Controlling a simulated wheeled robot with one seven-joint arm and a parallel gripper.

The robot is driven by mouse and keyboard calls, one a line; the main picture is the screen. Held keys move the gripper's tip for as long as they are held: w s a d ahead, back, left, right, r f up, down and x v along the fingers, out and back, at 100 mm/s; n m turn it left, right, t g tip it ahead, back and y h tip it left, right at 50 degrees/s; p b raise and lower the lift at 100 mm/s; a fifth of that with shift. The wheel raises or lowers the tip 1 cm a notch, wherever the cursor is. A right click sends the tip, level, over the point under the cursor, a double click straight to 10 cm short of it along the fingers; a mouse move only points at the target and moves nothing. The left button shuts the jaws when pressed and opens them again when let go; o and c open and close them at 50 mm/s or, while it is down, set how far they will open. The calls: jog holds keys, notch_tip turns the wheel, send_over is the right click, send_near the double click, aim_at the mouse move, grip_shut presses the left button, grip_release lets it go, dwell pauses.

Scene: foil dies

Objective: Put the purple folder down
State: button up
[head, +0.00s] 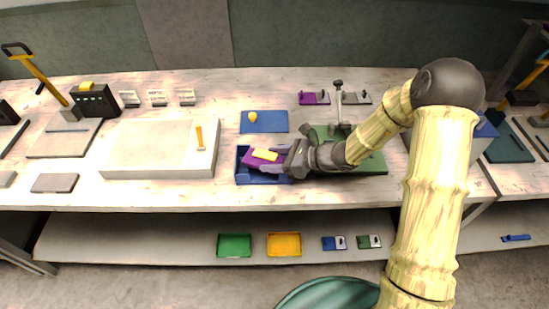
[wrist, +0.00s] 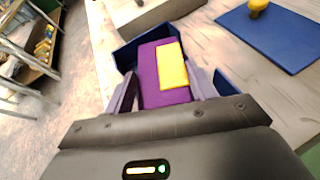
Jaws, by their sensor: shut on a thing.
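The purple folder (head: 253,164) carries a yellow patch on its top and shows at the blue tray (head: 242,179) on the workbench. In the wrist view the purple folder (wrist: 149,75) is between the fingers of my gripper (wrist: 163,92), which is shut on it. The blue tray (wrist: 125,55) shows around the folder's far end and sides. My gripper (head: 278,160) reaches in from the right in the head view. Whether the folder touches the tray's floor cannot be told.
A blue mat (head: 264,122) with a yellow knob lies behind the tray. A pale raised slab (head: 150,150) stands to the left. A green mat (head: 374,165) lies under my arm at right. Another purple piece (head: 309,98) lies farther back. A lower shelf (head: 130,240) holds green and yellow trays.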

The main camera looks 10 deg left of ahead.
jog(key=shift+f+b, duration=0.3)
jog(key=shift+f, duration=0.1)
jog(key=shift+f, duration=0.15)
jog(key=o, duration=1.5)
jog(key=shift+o, duration=0.2)
jog(key=shift+d, duration=0.1)
jog(key=shift+r+p, duration=0.5)
jog(key=shift+r, duration=0.1)
jog(key=v, duration=1.2)
jog(key=shift+b, duration=0.3)
